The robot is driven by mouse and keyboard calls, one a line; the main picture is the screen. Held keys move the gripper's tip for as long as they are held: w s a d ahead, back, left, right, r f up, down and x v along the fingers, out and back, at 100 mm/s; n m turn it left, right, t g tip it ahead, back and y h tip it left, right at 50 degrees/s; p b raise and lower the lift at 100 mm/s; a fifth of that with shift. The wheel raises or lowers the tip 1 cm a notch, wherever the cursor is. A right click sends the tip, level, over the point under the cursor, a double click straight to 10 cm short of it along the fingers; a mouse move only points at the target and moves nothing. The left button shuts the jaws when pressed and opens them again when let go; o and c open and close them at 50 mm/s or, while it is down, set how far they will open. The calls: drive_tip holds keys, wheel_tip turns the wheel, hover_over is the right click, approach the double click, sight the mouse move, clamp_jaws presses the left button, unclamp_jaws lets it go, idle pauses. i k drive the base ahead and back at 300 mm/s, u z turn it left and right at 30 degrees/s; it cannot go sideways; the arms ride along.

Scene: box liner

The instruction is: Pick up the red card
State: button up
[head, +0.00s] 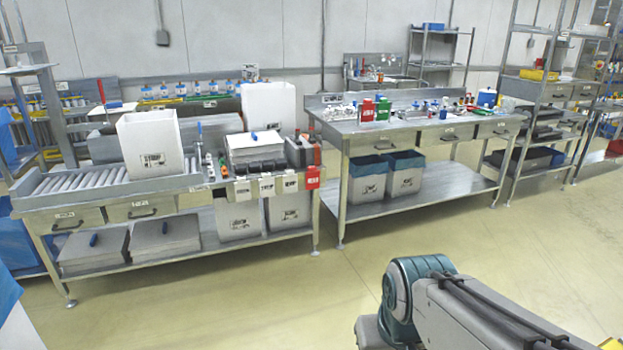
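A red card (313,177) with white print hangs at the front right corner of the left workbench (100,283), at the end of a row with several white cards (266,186). On the right workbench (420,128), a red card-like item (383,110) with a white label stands upright beside a green one (368,110). My arm shows at the bottom right, over the floor and well apart from both benches. My gripper is out of view.
The left bench holds a roller conveyor (95,182), white boxes (152,146) and black bins (262,168). Lined bins (405,175) stand on the right bench's lower shelf. A metal shelf rack (545,85) stands at the right. The floor (230,310) before the benches is clear.

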sight(313, 177)
drive_tip(key=z, duration=0.25)
drive_tip(key=i, duration=1.4)
drive_tip(key=z, duration=0.2)
